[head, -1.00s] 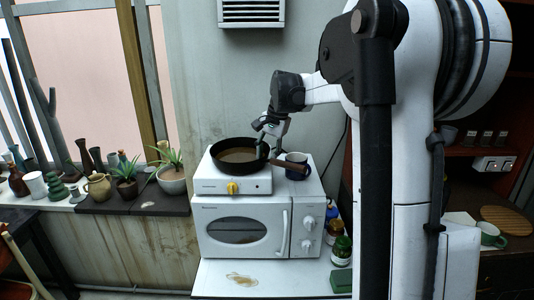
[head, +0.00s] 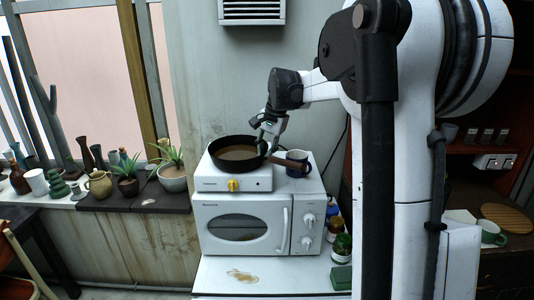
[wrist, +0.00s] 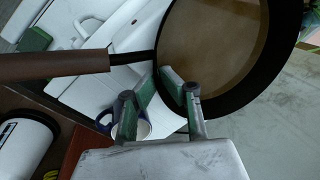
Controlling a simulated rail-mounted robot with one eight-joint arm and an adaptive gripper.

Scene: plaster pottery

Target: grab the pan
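The dark round pan (head: 238,153), brown inside with a brown handle, sits on the white hot plate (head: 215,181). Its handle points to the right. In the wrist view the pan (wrist: 217,45) fills the upper right, with the handle (wrist: 55,66) reaching left. My gripper (head: 268,146) is at the pan's right rear rim, close to the handle's root. In the wrist view its green-padded fingers (wrist: 163,78) are drawn close together, one outside the rim and one over the inside. They appear shut on the pan's wall; the exact contact is partly hidden.
A dark blue mug (head: 298,165) stands just behind the handle, to the right. The hot plate stands on a white microwave oven (head: 246,226). Jars (head: 341,246) stand to the right of the oven. Potted plants (head: 172,172) and vases line the ledge at the left.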

